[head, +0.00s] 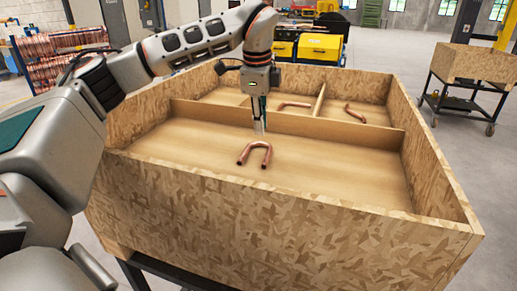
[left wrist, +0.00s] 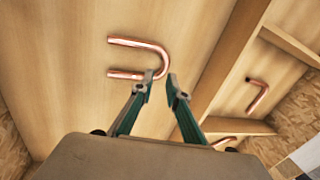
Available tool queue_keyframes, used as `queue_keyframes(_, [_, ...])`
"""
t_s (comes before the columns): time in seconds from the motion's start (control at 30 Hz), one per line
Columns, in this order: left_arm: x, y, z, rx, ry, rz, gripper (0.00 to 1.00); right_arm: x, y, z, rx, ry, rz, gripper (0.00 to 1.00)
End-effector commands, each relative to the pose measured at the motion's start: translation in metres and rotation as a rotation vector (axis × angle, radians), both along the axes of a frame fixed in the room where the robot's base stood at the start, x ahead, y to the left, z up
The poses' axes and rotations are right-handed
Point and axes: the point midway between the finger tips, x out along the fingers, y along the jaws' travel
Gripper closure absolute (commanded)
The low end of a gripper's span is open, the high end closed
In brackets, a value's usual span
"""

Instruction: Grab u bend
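The copper U bend (head: 256,153) lies flat on the floor of the crate's large front compartment, its two open ends toward the front wall in the head view. It shows in the left wrist view (left wrist: 155,57) just beyond the fingertips, with its curved end nearest them. My left gripper (head: 259,127) points down over the crate, just behind the bend's curve. In the left wrist view its fingers (left wrist: 160,86) are apart with nothing between them. The height of the fingertips above the floor is hard to tell. My right gripper is not in view.
The wooden crate (head: 290,215) has high walls and inner dividers (head: 300,122). Two back compartments each hold a bent copper tube, one at the middle (head: 295,105) and one at the right (head: 355,112). The front compartment's right side is clear. Another crate (head: 474,64) stands far right.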

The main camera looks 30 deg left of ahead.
Motion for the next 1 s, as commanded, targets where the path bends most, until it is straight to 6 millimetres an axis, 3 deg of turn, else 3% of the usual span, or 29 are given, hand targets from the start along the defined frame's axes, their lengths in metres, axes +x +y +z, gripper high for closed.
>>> queue_keyframes(0.43, [0.012, 0.002, -0.052, -0.002, 0.000, -0.002, 0.85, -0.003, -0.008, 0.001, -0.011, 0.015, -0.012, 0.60])
queue_keyframes(0.73, [0.013, 0.002, -0.057, -0.003, -0.002, -0.002, 0.85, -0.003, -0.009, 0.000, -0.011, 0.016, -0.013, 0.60])
queue_keyframes(0.8, [0.013, 0.002, -0.057, -0.003, -0.002, -0.003, 1.00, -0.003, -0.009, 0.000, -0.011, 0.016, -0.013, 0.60])
queue_keyframes(1.0, [0.013, 0.002, -0.057, -0.003, -0.002, -0.003, 1.00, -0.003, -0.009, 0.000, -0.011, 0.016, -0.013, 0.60])
